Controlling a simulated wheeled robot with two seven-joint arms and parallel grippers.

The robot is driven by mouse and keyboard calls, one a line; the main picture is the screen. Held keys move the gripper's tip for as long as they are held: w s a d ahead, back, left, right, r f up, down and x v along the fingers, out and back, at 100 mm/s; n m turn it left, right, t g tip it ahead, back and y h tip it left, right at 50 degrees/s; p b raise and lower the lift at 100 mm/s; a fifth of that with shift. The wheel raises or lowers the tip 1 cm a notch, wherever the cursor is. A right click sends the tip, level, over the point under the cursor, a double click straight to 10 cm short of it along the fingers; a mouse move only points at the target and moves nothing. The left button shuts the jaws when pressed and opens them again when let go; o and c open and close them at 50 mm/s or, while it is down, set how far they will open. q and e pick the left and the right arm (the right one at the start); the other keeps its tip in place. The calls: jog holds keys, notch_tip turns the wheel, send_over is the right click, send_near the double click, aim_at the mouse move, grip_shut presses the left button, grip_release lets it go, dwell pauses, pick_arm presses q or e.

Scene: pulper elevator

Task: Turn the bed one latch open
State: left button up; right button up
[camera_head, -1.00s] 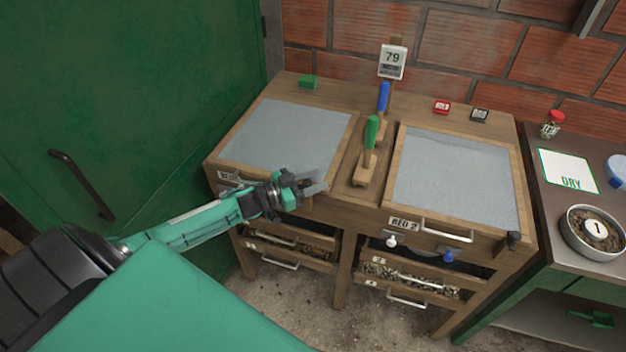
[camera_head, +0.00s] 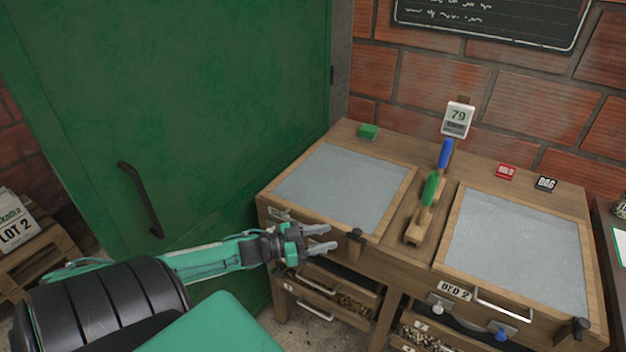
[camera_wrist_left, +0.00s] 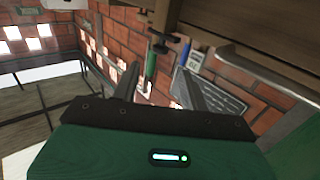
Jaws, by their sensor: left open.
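Bed one is the left bed (camera_head: 345,187), with a grey sheet-like surface in a wooden frame. A black latch (camera_head: 356,236) sits at its front right corner. My left gripper (camera_head: 328,239) is open and empty, in front of the bed's front edge and just left of the latch in the head view. A dark knob-like piece, apparently the latch, shows in the left wrist view (camera_wrist_left: 162,44) beyond the gap between the open fingers (camera_wrist_left: 161,82). I cannot tell whether finger and latch touch. My right gripper is not in view.
Bed two (camera_head: 515,250) is on the right, with its own black latch (camera_head: 581,328). Green (camera_head: 430,188) and blue (camera_head: 445,153) handles stand between the beds. Drawers (camera_head: 340,295) lie below. A green door (camera_head: 190,110) stands at the left.

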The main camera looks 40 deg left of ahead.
pick_arm(q)
jog(key=shift+v, duration=1.25)
jog(key=shift+f, duration=0.1)
